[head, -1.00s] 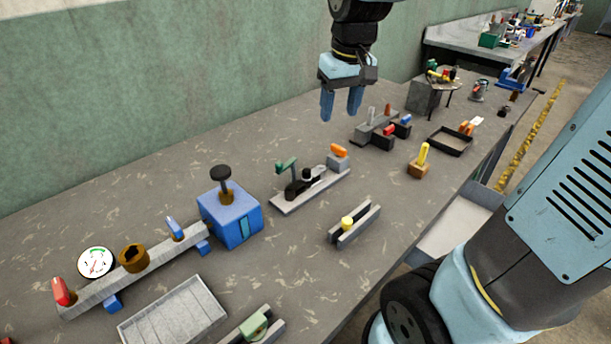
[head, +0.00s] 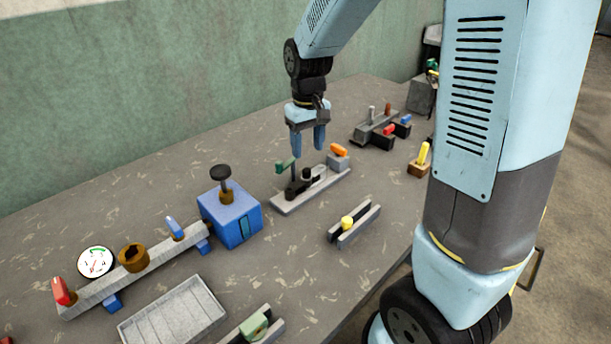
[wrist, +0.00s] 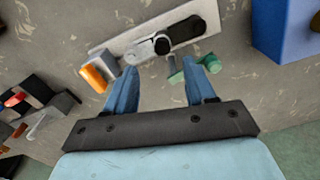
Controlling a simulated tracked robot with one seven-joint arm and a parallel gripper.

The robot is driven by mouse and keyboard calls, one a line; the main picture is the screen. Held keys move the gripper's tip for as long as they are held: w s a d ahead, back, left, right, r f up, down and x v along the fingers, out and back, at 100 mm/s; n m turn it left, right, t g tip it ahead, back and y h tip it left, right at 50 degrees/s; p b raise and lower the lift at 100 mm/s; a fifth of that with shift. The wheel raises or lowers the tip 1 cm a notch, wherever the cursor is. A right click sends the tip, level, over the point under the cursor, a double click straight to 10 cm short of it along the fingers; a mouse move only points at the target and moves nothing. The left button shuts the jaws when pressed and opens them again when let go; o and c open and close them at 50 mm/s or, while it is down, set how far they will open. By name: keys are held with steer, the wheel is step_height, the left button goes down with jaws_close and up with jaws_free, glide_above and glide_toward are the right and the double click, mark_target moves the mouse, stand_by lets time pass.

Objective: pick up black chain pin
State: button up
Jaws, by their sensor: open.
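The black chain pin (head: 306,174) appears to be the short round black piece standing on dark and silver links on a light grey plate (head: 287,206). In the wrist view the pin (wrist: 162,46) sits beyond the fingertips, roughly midway between them. My gripper (head: 307,150) is open and empty, fingers pointing down, above the plate in the head view. It also shows in the wrist view (wrist: 159,74).
A grey block with an orange piece (head: 339,150) is at the plate's far end. A blue box with a black knob (head: 230,217) stands left. A grey channel with a yellow piece (head: 347,223) lies in front. Bare tabletop lies between them.

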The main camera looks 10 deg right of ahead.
mark_target(306, 170)
steer(key=shift+s+a+f, duration=0.1)
steer(key=shift+f, duration=1.65)
steer(key=shift+s+a+f, duration=0.1)
steer(key=shift+f, duration=1.6)
steer(key=shift+c, duration=0.3)
jaws_close()
